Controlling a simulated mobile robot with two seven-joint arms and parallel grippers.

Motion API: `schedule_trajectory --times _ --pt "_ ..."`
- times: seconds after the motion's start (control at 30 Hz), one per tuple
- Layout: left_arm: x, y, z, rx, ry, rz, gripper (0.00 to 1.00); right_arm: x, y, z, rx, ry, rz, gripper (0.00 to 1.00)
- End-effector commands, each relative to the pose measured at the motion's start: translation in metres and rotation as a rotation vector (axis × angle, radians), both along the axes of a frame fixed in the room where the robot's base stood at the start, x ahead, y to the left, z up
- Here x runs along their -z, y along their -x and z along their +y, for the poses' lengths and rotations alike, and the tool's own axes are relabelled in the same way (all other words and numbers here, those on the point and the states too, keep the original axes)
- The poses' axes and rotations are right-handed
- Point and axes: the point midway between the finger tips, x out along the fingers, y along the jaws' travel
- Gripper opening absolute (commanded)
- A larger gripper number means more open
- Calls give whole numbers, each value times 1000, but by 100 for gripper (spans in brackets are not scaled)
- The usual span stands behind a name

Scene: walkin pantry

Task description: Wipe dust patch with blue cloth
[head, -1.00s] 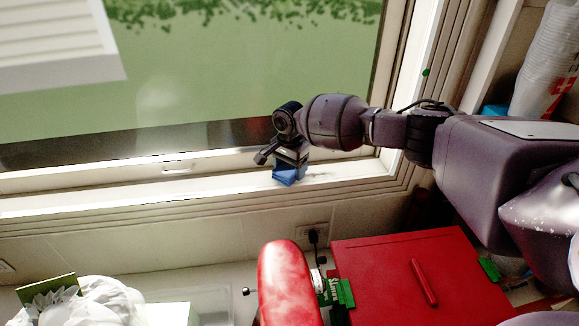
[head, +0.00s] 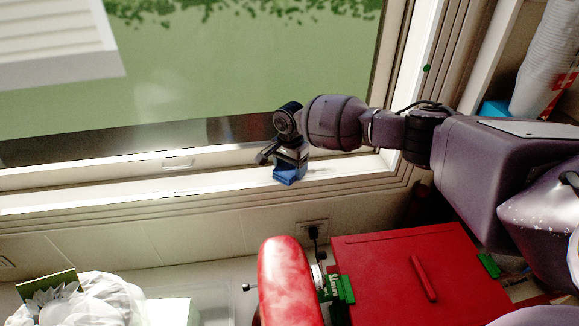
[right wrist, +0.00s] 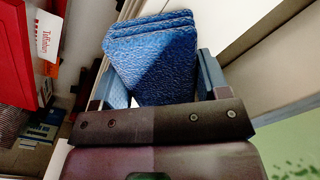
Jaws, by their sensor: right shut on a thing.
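The blue cloth (head: 287,175) is at the window sill (head: 225,186), below my right gripper (head: 289,166). In the right wrist view the folded blue cloth (right wrist: 155,60) sits between the two fingers of my right gripper (right wrist: 158,85), which is shut on it. The cloth is at or just above the sill; I cannot tell whether it presses on it. A faint greyish mark, perhaps the dust patch (head: 318,171), shows on the sill just right of the cloth. My left gripper is not in view.
The window frame (head: 400,120) rises right of the gripper. Below the sill are a red box (head: 390,262), a red rounded object (head: 285,280), a wall outlet (head: 313,232) and a white bag (head: 95,300). Stacked cups (head: 545,70) stand at upper right. The sill left of the cloth is clear.

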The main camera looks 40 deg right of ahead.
Motion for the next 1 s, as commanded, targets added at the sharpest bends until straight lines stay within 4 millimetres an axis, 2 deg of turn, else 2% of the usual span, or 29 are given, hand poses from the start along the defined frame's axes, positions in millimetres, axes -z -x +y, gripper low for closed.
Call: schedule_trajectory --times 0.4,0.73,1.0 --pt "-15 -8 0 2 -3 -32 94 -5 12 -26 3 1 -3 42" --pt "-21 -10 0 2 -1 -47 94 -3 17 -35 2 0 0 42" --pt "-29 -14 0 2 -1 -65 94 -2 25 -52 2 0 -1 42"
